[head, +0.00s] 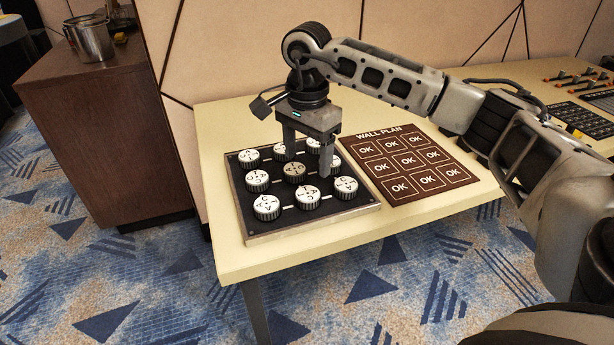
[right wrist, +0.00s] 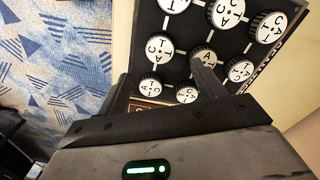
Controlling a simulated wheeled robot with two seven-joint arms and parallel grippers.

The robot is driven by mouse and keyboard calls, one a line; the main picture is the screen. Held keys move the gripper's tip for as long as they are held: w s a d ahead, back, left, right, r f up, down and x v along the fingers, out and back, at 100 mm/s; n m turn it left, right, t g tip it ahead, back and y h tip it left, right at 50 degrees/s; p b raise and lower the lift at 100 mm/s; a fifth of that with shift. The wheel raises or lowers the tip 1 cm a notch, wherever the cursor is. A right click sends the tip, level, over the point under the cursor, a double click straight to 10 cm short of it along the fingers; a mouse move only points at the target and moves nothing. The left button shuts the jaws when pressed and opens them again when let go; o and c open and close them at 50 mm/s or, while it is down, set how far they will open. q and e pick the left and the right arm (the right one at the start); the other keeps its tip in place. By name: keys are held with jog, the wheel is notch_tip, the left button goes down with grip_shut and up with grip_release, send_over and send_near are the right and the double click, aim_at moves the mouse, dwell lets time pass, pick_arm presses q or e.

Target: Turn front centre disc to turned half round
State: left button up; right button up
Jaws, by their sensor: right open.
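The front centre disc (head: 307,197) is a round white-topped knob with dark ribbed sides and black letters. It sits in the nearest row of the dark square board (head: 240,212) in the head view. My left gripper is not in view.
Neighbouring discs, such as the front left (head: 267,207) and front right (head: 346,187), stand close by. The brown wall plan (head: 410,165) with OK squares lies right of the board. The pale table (head: 235,262) is bare in front.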

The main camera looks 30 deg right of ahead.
notch_tip(320, 180, up, 7)
jog(key=shift+f, duration=0.15)
dwell(0.5)
